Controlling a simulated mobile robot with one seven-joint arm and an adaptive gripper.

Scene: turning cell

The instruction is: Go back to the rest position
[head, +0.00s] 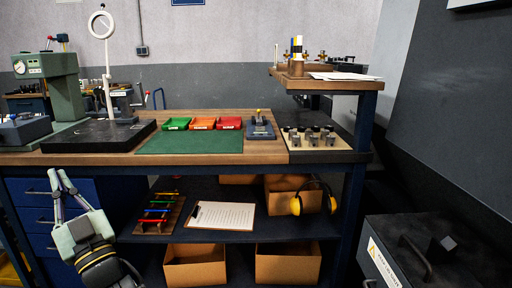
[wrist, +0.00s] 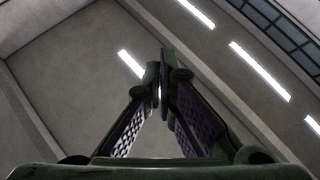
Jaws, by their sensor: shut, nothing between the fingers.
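My gripper (head: 55,182) shows at the lower left of the head view, in front of the workbench and its blue drawers. Its fingers point up and meet at their tips, with nothing between them. In the wrist view my gripper (wrist: 160,78) is also shut and empty, with the ceiling and its strip lights behind it. It touches nothing that I can see.
The workbench (head: 265,150) carries a green mat (head: 190,143), small green, orange and red trays (head: 202,123) and a black plate (head: 85,136). A lower shelf (head: 270,228) holds a clipboard (head: 222,215) and yellow earmuffs (head: 296,205). A dark case (head: 430,255) stands at right.

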